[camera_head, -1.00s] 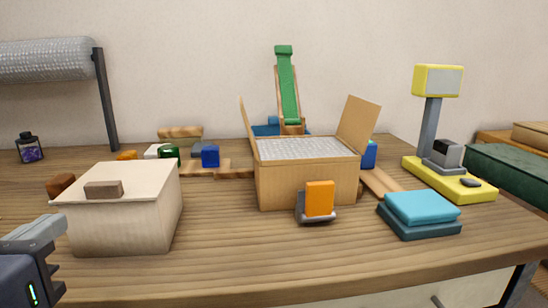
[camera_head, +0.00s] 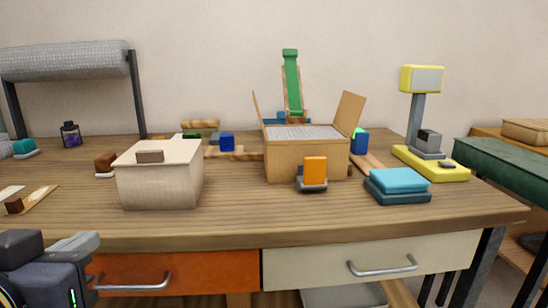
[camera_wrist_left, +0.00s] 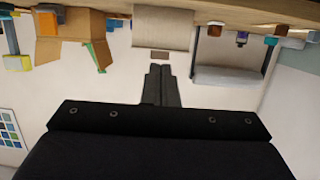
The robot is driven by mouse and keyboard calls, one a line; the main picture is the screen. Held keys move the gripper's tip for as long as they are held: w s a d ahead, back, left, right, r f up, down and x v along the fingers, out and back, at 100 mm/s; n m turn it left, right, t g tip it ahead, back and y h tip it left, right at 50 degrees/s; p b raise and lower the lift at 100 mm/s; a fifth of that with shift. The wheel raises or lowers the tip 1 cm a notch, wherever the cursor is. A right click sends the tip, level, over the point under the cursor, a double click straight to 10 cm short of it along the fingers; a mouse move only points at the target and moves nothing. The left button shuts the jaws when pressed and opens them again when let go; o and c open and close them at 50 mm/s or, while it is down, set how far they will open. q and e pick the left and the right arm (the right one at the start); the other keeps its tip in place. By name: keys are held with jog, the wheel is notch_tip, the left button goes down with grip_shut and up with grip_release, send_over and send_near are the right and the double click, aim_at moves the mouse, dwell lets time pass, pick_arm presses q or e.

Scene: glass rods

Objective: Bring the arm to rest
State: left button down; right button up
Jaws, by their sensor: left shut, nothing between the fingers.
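My left gripper (camera_head: 84,243) is at the lower left of the head view, in front of the desk's front edge and apart from everything on it. In the left wrist view its two dark fingers (camera_wrist_left: 161,70) are together, with nothing between them. That view is upside down, with the desk at the top. The pale lidded box (camera_head: 160,185) with a brown handle stands on the desk beyond the gripper; it also shows above the fingertips in the left wrist view (camera_wrist_left: 162,28). My right gripper is in neither view.
The wooden desk (camera_head: 255,222) has an orange drawer (camera_head: 200,272) and a cream drawer (camera_head: 310,270) with protruding handles. An open cardboard box (camera_head: 300,165), an orange block (camera_head: 315,170), blue folded cloths (camera_head: 398,187) and a yellow-based device (camera_head: 435,167) stand on it. Its front strip is clear.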

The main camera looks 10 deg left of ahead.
pick_arm(q)
jog(key=s+d+f+g+h, duration=0.1)
jog(key=d+f+g+h, duration=0.3)
jog(key=f, duration=1.1)
jog(key=d+f+g+h, duration=0.1)
jog(key=f+g+h, duration=0.3)
jog(key=f, duration=1.1)
notch_tip(320, 180, up, 34)
jog(key=g+y+p, duration=0.1)
jog(key=p, duration=3.3)
jog(key=shift+s+f+m, duration=0.2)
jog(key=shift+m, duration=0.2)
